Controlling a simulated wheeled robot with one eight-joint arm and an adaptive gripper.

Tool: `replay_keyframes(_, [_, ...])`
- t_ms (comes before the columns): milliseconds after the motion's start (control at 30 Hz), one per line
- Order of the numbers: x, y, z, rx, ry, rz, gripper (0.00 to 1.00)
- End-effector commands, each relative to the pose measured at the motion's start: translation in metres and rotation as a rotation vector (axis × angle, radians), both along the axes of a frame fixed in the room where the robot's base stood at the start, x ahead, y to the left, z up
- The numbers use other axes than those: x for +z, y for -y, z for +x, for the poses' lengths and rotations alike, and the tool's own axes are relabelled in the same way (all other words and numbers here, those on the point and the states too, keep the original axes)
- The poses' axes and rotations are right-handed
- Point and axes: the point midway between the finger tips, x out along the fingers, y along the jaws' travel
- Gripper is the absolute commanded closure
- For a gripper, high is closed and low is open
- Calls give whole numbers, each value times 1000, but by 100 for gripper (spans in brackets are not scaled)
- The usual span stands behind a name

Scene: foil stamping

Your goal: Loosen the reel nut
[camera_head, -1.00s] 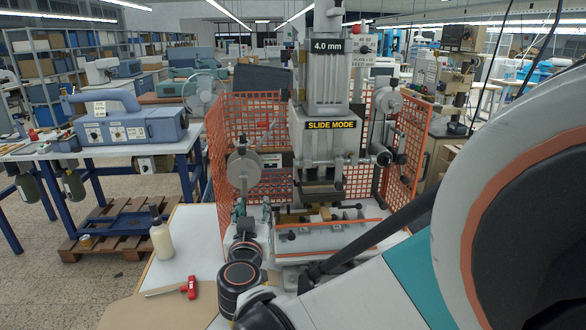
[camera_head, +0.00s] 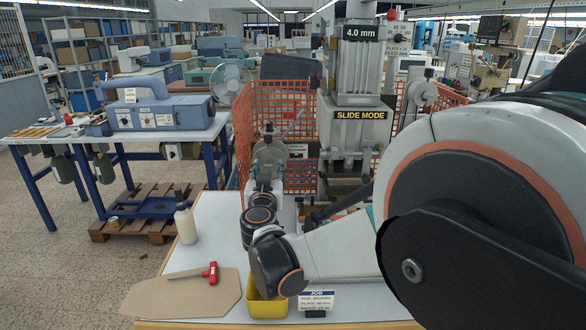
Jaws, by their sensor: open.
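The foil stamping machine (camera_head: 357,70) stands behind my arm, with a "SLIDE MODE" label on its front. A pale grey reel (camera_head: 291,151) is mounted at its left side, partly covered by my gripper. Another reel (camera_head: 422,92) shows at the upper right of the machine. My gripper (camera_head: 267,143) points up and away from me, at the left reel's front. It is open and small in this view. I cannot make out the reel nut or tell whether the fingers touch it.
An orange mesh guard (camera_head: 245,130) surrounds the machine. A white bottle (camera_head: 186,222), a red-handled tool (camera_head: 210,271), a yellow bin (camera_head: 262,306) and a job card (camera_head: 317,301) are on the white table (camera_head: 215,215). My large arm links cover the right side.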

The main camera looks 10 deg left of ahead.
Motion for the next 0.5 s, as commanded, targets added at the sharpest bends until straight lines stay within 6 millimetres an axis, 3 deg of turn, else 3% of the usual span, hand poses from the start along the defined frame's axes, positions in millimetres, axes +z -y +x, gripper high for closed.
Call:
replay_keyframes(200, [0,-3,13,1,0,0,59])
replay_keyframes(467, [0,-3,14,1,0,0,59])
replay_keyframes(500, [0,-4,14,1,0,0,65])
